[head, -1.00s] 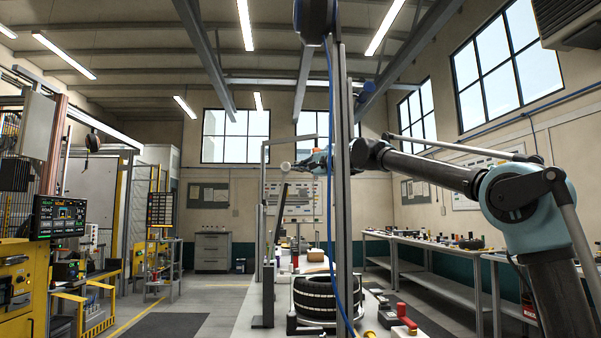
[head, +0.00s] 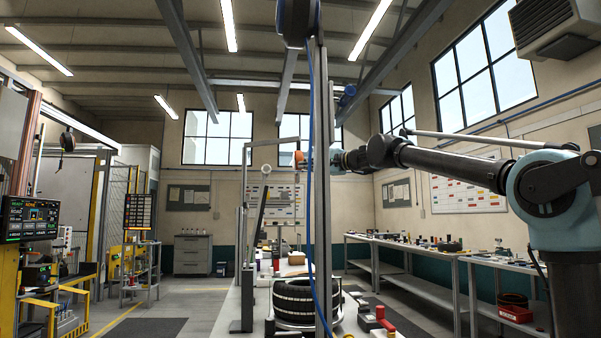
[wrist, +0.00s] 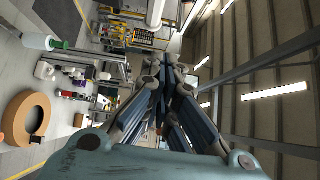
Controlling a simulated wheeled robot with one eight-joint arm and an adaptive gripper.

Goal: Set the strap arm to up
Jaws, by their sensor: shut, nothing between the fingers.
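A dark, slim bar (head: 261,217), apparently the strap arm, stands steeply above the bench in the head view, its top tilted slightly right. A pale round disc (head: 266,168) shows just above its top; whether they are joined is unclear. The black tyre (head: 294,301) lies on the bench below. My gripper (head: 298,158) is at about the disc's height, to its right, with a visible gap in the picture. The upright post partly covers my wrist. In the wrist view my gripper's fingers (wrist: 178,75) are together and empty.
A tall grey post (head: 319,220) with a blue cable stands in front of my wrist. A thinner frame (head: 243,230) stands left of the bar. Red-handled parts (head: 384,323) sit on the bench's near right. A tan ring (wrist: 25,118) shows in the wrist view.

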